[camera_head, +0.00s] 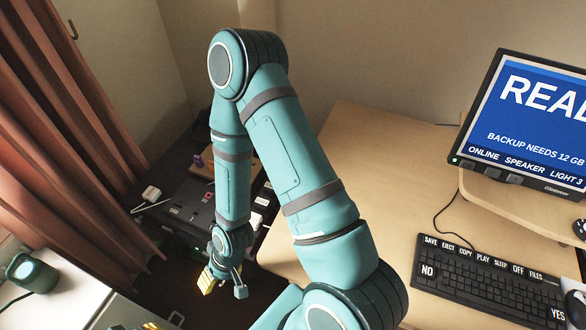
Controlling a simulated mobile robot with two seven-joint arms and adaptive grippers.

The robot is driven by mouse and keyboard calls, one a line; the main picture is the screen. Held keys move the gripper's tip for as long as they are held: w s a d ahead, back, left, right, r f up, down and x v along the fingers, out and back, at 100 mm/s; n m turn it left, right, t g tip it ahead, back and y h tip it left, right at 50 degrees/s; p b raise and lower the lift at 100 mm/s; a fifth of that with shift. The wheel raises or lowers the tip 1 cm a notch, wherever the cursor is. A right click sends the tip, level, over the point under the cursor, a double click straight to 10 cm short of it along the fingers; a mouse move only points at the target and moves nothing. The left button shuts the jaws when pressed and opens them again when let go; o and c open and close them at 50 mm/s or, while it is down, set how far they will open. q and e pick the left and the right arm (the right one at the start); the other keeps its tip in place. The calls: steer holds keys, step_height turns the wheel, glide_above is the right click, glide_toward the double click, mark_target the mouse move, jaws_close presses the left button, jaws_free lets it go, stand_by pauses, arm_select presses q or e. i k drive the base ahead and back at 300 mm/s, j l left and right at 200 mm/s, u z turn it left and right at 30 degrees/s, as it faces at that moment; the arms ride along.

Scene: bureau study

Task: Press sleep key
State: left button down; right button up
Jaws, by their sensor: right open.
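The sleep key (501,262) is marked SLEEP in the top row of the black keyboard (490,285) on the desk at the lower right. It sits between the PLAY and OFF labels. My right gripper (224,287) hangs low at the end of my teal arm, left of the desk. It is open, with nothing seen between its fingers, and is far from the keyboard. The arm covers part of the desk's left side.
A monitor (535,115) on a wooden riser (510,200) shows a blue screen reading BACKUP NEEDS 12 GB. A mouse (575,308) lies right of the keyboard. The desktop (385,165) left of the monitor is clear. Red curtains (65,130) and a white cabinet (60,305) are at the left.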

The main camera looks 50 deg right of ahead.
mark_target(499, 264)
steer(key=k+j, duration=0.15)
steer(key=k, duration=0.2)
steer(key=k+z, duration=0.2)
steer(key=z, duration=0.2)
steer(key=k+z, duration=0.25)
steer(key=z, duration=2.2)
